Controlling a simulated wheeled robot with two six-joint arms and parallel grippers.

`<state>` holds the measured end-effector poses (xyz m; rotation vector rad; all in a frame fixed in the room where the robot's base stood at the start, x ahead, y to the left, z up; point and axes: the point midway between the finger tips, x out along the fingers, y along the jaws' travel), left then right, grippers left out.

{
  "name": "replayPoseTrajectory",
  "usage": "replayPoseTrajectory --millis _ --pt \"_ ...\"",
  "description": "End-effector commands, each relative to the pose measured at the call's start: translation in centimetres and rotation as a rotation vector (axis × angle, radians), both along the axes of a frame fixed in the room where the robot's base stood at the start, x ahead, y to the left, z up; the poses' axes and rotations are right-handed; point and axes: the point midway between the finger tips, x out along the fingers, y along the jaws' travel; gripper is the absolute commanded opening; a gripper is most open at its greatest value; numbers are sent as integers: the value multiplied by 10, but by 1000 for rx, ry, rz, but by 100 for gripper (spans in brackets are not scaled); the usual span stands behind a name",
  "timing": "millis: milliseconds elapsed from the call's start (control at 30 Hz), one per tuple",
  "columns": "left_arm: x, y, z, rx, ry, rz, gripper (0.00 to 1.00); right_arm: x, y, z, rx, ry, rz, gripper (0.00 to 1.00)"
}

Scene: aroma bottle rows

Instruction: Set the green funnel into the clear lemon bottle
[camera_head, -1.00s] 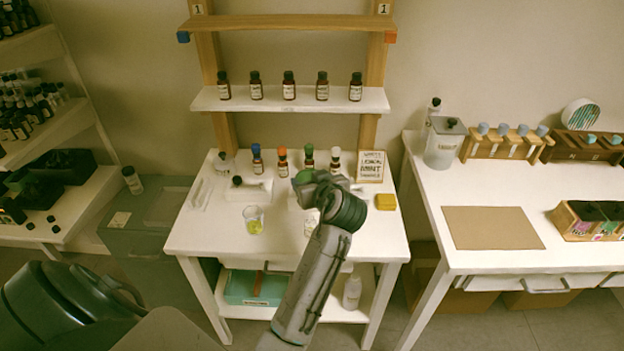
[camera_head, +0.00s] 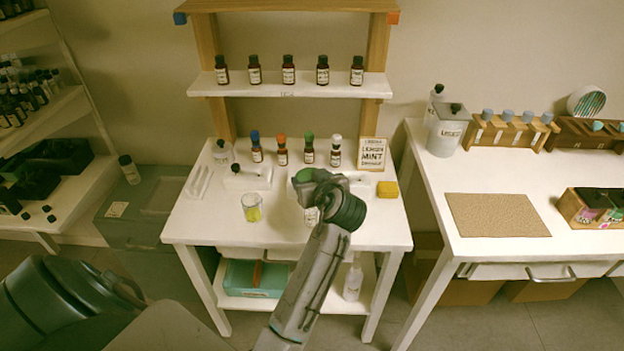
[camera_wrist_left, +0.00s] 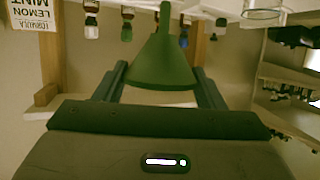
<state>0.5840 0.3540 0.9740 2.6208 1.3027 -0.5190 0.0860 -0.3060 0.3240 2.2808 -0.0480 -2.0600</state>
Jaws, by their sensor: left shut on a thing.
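The green funnel (camera_wrist_left: 165,62) is a cone held between the fingers of my left gripper (camera_wrist_left: 163,85); its narrow end points to the top of the left wrist view. In the head view my left gripper (camera_head: 318,184) is shut on the funnel (camera_head: 303,176), above the middle of the white table. A small clear bottle with a pale label (camera_head: 311,215) stands just below the gripper in the picture, partly hidden by my arm. Its label is too small to read. The funnel appears apart from it. My right gripper is not in view.
Several capped brown bottles (camera_head: 281,152) stand behind the gripper. A beaker with yellow liquid (camera_head: 251,208) stands to the left. A lemon mint sign (camera_head: 372,154) and a yellow block (camera_head: 387,190) are at the right. The table's front left is clear.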

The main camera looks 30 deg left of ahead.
Motion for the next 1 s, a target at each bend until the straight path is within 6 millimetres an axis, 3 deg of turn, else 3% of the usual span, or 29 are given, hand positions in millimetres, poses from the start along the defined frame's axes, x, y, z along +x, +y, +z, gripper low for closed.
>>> replayPoseTrajectory --millis 1000 --pt "0 0 0 0 0 0 42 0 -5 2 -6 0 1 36"
